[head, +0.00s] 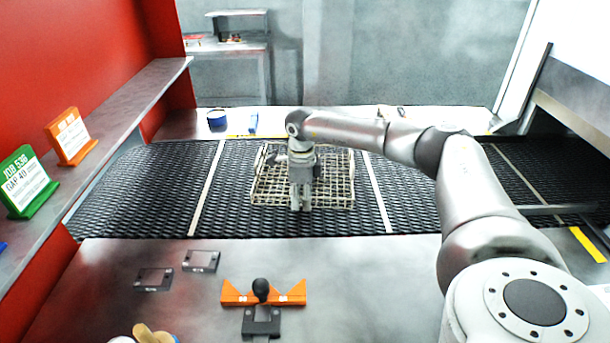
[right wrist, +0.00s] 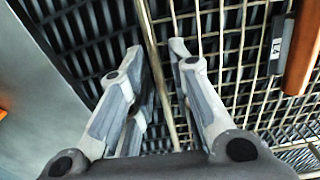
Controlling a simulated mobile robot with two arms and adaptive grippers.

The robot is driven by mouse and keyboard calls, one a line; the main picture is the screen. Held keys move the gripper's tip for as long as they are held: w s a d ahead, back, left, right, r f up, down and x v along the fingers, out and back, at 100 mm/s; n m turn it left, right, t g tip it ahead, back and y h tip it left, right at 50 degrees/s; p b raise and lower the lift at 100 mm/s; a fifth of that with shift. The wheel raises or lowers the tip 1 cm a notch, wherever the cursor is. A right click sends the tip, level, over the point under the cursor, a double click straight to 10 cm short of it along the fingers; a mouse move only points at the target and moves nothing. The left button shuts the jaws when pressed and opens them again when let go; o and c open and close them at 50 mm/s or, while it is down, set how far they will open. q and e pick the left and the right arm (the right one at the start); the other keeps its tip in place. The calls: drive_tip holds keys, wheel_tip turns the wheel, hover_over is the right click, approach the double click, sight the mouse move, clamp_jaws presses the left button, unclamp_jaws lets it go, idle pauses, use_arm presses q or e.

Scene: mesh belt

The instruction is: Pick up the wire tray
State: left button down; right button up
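The wire tray (head: 335,193) is a pale, rectangular wire-mesh basket lying on the black mesh belt (head: 400,200). My right gripper (head: 301,207) points down at the tray's near side, left of its middle, and hides part of the mesh. In the right wrist view, the gripper's fingers (right wrist: 156,52) stand apart, with a thick rim wire of the wire tray (right wrist: 158,75) running between them. The tray's mesh fills the right of that view. I cannot tell whether either finger touches the wire. My left gripper is not in view.
An orange fixture with a black knob (head: 261,290) stands on the grey front bench (head: 370,280). Two small dark plates lie to its left. A shelf (head: 120,105) with green and orange card holders runs along the left. A blue cup (head: 217,119) stands behind the belt.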

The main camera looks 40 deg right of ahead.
clamp_jaws()
drive_tip(key=shift+r, duration=0.15)
